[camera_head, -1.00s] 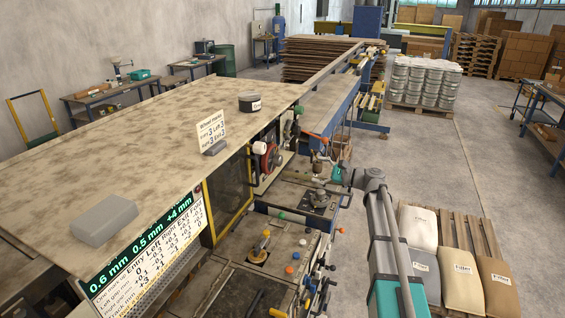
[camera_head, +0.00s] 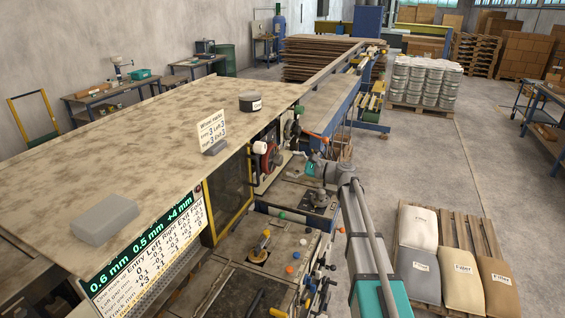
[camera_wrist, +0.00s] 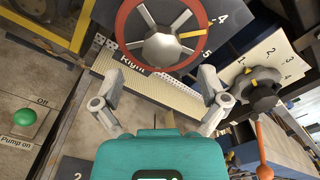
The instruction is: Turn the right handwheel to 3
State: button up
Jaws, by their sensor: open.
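The right handwheel (camera_wrist: 162,33) has a red rim, a grey hub with spokes and a yellow mark, and the label "Right" below it. The yellow mark points to the right, between the printed 4 and 5. The 3 on its dial is not visible. In the head view the red wheel (camera_head: 266,150) is partly hidden by machine parts. My gripper (camera_wrist: 161,78) is open and empty, its two fingers spread just below the wheel's rim in the wrist view, apparently not touching it. In the head view my gripper (camera_head: 297,161) is right of the wheel.
A second dial with a black knob (camera_wrist: 260,90) and an orange-knobbed lever (camera_wrist: 262,140) stand right of my gripper. A green "Pump on" button (camera_wrist: 25,117) is at left. A wheel marks sign (camera_head: 212,131) stands on the table top (camera_head: 150,130). Filler sacks (camera_head: 462,265) lie at right.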

aim_at(282, 161)
jog(key=shift+x, duration=2.25)
